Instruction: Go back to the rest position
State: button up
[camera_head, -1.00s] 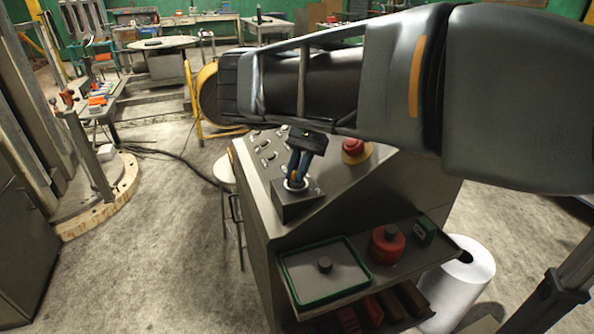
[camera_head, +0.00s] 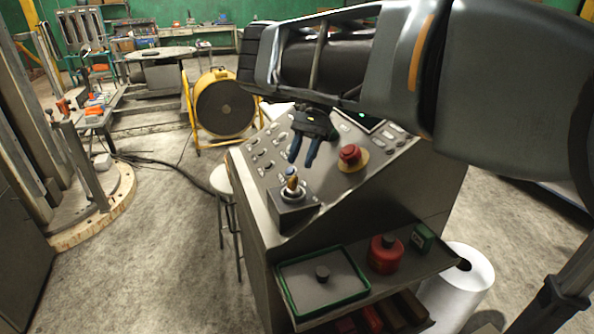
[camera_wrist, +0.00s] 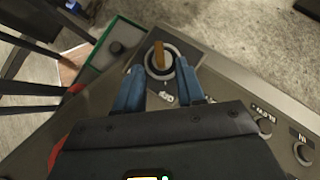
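My gripper (camera_head: 303,162) hangs above the sloped control panel, with its two blue fingers apart and nothing between them. In the wrist view the gripper (camera_wrist: 160,88) also shows spread fingers. The grey control console (camera_head: 262,215) carries knobs and labels.
A red emergency button (camera_head: 350,154) on a yellow base sits right of my gripper. Below are a green-rimmed tray (camera_head: 326,306), a red canister (camera_head: 385,256) and a small green box (camera_head: 422,237). A white roll (camera_head: 468,284) stands right; a yellow-framed drum fan (camera_head: 226,106) stands behind.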

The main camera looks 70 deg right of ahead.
jog(key=shift+s+d+r, duration=0.1)
jog(key=shift+d+r, duration=0.3)
jog(key=shift+r, duration=0.05)
dwell(0.3)
